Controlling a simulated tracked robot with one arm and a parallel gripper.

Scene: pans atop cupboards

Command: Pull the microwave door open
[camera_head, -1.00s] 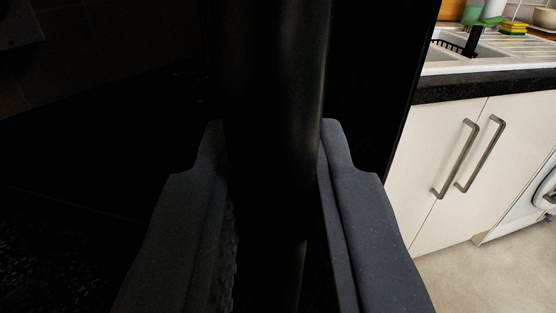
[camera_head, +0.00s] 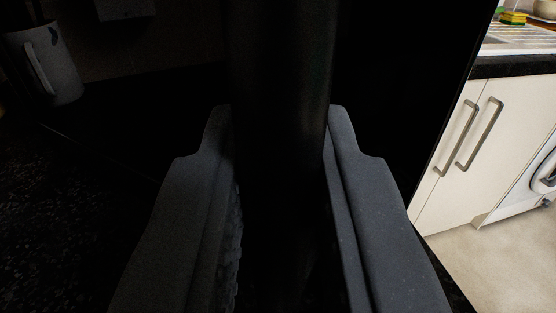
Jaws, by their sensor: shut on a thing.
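My gripper (camera_head: 280,115) has its two grey fingers on either side of a dark vertical bar, the microwave door handle (camera_head: 282,60), and is shut on it. The black microwave door (camera_head: 395,90) shows as a dark panel to the right of the handle, with its slanting right edge against the bright kitchen. The area is very dark, so I cannot tell how far the door stands from the microwave body.
A grey mug (camera_head: 52,65) stands at the upper left on a dark speckled counter (camera_head: 60,200). White cupboards (camera_head: 480,150) with metal handles, a sink (camera_head: 520,38) and a white appliance (camera_head: 525,190) are at the right. Pale floor (camera_head: 490,260) is open below them.

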